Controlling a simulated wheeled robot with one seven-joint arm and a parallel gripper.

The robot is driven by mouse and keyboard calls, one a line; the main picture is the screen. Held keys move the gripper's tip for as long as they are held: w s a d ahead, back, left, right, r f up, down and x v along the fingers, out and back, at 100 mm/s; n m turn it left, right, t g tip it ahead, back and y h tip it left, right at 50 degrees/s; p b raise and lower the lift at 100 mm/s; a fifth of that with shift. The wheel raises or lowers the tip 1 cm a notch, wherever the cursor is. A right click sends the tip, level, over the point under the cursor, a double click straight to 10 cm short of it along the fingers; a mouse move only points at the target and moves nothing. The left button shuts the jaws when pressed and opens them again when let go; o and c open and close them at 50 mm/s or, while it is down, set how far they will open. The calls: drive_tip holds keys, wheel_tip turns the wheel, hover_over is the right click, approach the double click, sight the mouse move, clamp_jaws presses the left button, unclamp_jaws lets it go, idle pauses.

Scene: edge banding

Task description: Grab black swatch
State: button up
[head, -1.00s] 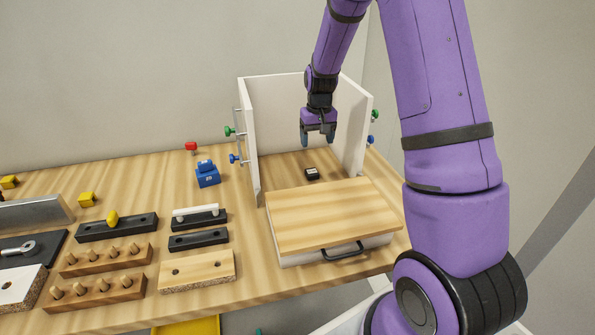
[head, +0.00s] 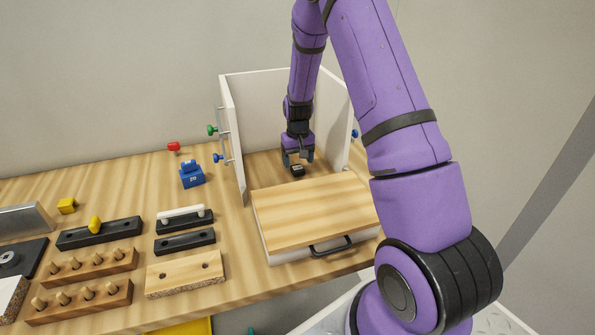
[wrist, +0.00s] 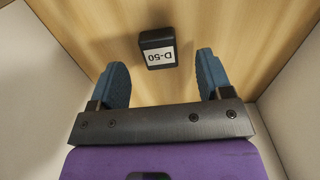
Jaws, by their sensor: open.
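The black swatch (head: 297,171) is a small dark block lying on the wooden table inside the white three-sided enclosure. In the wrist view the black swatch (wrist: 157,48) shows a white label reading "D-50". My gripper (head: 298,160) is open and empty, just above and behind the swatch in the head view. In the wrist view my gripper (wrist: 162,80) has its blue fingers apart, and the swatch lies between their lines, slightly beyond the tips.
White panels (head: 235,135) stand close on both sides and behind. A wooden-topped drawer box (head: 310,212) with a black handle sits in front of the swatch. A blue block (head: 192,178) and several peg racks (head: 95,265) are to the left.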

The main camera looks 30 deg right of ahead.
sight(298, 168)
wheel_tip(298, 168, down, 4)
drive_tip(key=shift+r, duration=0.2)
drive_tip(key=c, duration=1)
drive_tip(key=shift+r, duration=0.15)
